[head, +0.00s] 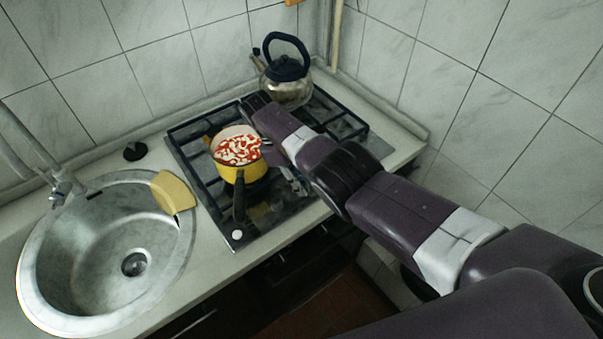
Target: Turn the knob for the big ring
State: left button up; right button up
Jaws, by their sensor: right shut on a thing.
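The dark glass hob (262,222) is set in the worktop, with black grates over it. A small white knob (237,234) shows at its front left corner, apart from my gripper. My right arm reaches in from the right over the hob. My right gripper (297,184) is low over the front part of the hob, right of the yellow pot. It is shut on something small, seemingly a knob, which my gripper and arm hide. My left gripper is not in view.
A yellow pot (240,172) with red and white contents stands on the left grate, its dark handle toward the front. A kettle (287,85) stands at the back right. A round sink (90,255) with a yellow cloth (173,192) on its rim is at left.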

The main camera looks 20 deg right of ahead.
jog(key=shift+n+t+p, duration=0.3)
jog(key=shift+n+p, duration=0.25)
jog(key=shift+n, duration=0.05)
jog(key=o, duration=1.1)
jog(key=shift+o, duration=0.2)
jog(key=shift+a+r, duration=0.1)
jog(key=v, duration=1.1)
jog(key=shift+w+a+r, duration=0.15)
jog(key=shift+a+r, duration=0.05)
jog(key=shift+r, duration=0.15)
